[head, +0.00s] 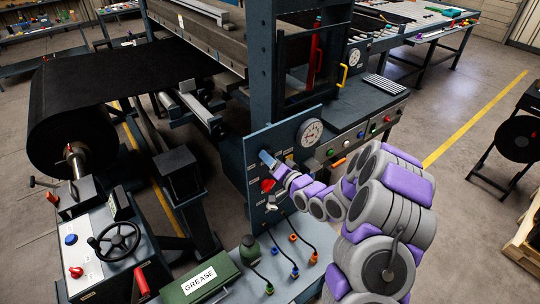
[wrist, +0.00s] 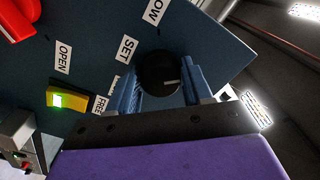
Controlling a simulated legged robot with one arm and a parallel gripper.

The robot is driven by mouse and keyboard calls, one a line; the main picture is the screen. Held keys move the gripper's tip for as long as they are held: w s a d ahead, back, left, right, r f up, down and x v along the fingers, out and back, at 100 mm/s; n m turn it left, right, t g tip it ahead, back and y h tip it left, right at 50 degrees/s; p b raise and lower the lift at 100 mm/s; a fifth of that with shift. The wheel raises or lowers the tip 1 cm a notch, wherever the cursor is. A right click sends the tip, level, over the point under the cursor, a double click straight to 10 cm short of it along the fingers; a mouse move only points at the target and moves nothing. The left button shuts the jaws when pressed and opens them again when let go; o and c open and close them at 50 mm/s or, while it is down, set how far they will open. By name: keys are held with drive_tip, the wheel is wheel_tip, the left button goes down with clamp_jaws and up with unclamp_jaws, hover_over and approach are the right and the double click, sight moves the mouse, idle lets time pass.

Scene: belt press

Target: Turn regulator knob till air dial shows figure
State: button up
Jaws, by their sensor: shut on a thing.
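The regulator knob is a round black knob (wrist: 158,68) with a pale mark, on a dark blue panel (wrist: 205,40) in the wrist view. My gripper (wrist: 160,84) has its two blue fingers on either side of the knob and is shut on it. In the head view my gripper (head: 268,160) reaches the panel's front from the right and hides the knob. A round white-faced dial (head: 310,132) sits on the panel, up and right of my gripper. Its needle and figures are too small to read. The dial is out of the wrist view.
A red knob (head: 267,185) sits just below my gripper. A lit green button on a yellow plate (wrist: 67,100) and labels SET (wrist: 127,49) and OPEN (wrist: 63,57) are near the knob.

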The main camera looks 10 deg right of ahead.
drive_tip(key=shift+m+p, duration=0.85)
drive_tip(key=shift+m, duration=1.25)
drive_tip(key=o, duration=1)
drive_tip(key=shift+w+d+f, duration=0.1)
drive_tip(key=shift+w+d, duration=0.05)
drive_tip(key=v, duration=1.7)
drive_tip(key=shift+s+d+p, duration=0.25)
drive_tip(key=shift+d+p, duration=0.05)
drive_tip(key=shift+p, duration=0.1)
